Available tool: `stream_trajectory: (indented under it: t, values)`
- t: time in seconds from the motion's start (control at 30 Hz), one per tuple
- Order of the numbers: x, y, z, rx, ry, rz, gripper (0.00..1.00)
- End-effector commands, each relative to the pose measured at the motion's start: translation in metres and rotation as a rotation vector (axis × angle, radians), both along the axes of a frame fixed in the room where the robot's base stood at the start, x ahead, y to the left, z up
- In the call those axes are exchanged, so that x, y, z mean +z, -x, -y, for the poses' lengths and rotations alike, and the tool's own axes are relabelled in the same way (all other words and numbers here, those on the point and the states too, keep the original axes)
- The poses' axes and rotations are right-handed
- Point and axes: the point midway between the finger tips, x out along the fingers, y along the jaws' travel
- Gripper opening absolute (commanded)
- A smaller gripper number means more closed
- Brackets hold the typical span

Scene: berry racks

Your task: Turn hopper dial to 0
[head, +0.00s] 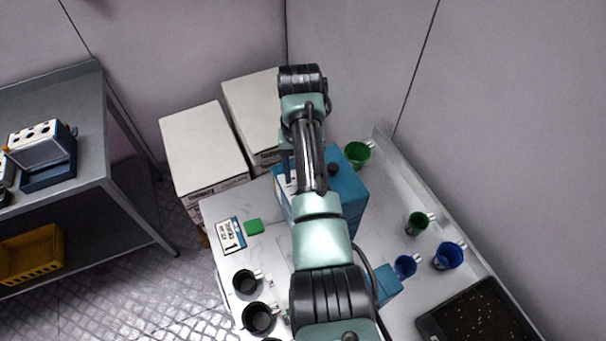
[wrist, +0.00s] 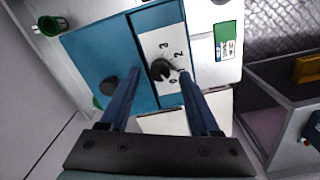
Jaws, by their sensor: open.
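The hopper is a blue box (head: 350,190) on the white table, partly hidden behind my arm in the head view. In the wrist view the hopper (wrist: 92,55) shows a white dial panel (wrist: 150,44) with a black dial (wrist: 160,69). The numbers 3 and 2 read clearly above and right of the dial; a 0 seems to be at its lower right. The dial's exact pointing is unclear. My gripper (wrist: 158,76) is open, with its two dark blue fingers on either side of the dial in the picture. Contact cannot be told.
Green cups (head: 357,155) and blue cups (head: 449,256) stand right of the hopper, black cups (head: 247,282) at the front left. White boxes (head: 203,146) stand behind. A dark tray (head: 478,315) is at right.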

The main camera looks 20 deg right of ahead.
Motion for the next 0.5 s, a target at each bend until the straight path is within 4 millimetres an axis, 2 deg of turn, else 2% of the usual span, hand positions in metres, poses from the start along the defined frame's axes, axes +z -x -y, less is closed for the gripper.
stream_trajectory:
  t: [0.17, 0.3, 0.5]
  values:
    - [0.036, -0.002, -0.001, 0.001, 0.003, 0.009, 0.63]
    - [0.077, -0.001, -0.002, 0.001, 0.001, 0.003, 0.63]
    - [0.103, -0.001, -0.002, 0.0, 0.0, 0.001, 0.63]
